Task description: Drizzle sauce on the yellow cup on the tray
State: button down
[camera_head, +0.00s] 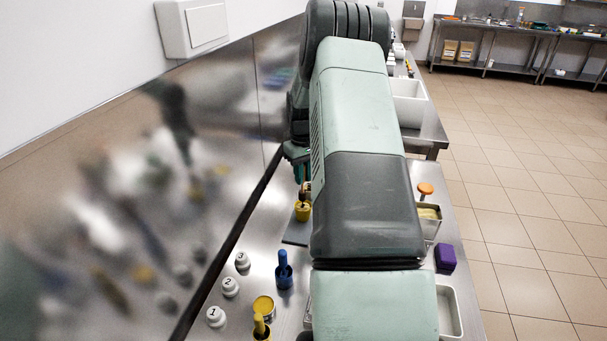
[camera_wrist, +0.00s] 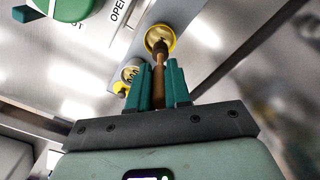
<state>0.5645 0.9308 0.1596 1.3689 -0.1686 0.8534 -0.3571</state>
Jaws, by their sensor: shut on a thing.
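A yellow cup (camera_head: 302,214) stands on a grey tray (camera_head: 293,241) in the head view, partly hidden by my arm. In the wrist view the yellow cup (camera_wrist: 149,36) shows its round rim and pale contents. My gripper (camera_wrist: 160,82) has its teal fingers shut on a slim brown sauce bottle (camera_wrist: 159,70). The bottle's narrower end points toward the cup and overlaps its rim in the wrist view; I cannot tell whether they touch. In the head view a dark brown part (camera_head: 305,189) shows just above the cup, and my fingers are mostly hidden.
A blue bottle (camera_head: 284,274), a yellow bottle (camera_head: 261,327) and a yellow tin (camera_head: 264,304) stand on the steel counter near white numbered knobs (camera_head: 230,287). A metal container (camera_head: 430,225) and a purple box (camera_head: 445,258) are right of my arm. A steel wall borders the left.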

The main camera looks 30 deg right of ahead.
jog(key=shift+w, duration=0.25)
jog(key=shift+s, duration=0.2)
jog(key=shift+s, duration=0.6)
notch_tip(320, 180, up, 7)
dwell(1.0)
dwell(0.4)
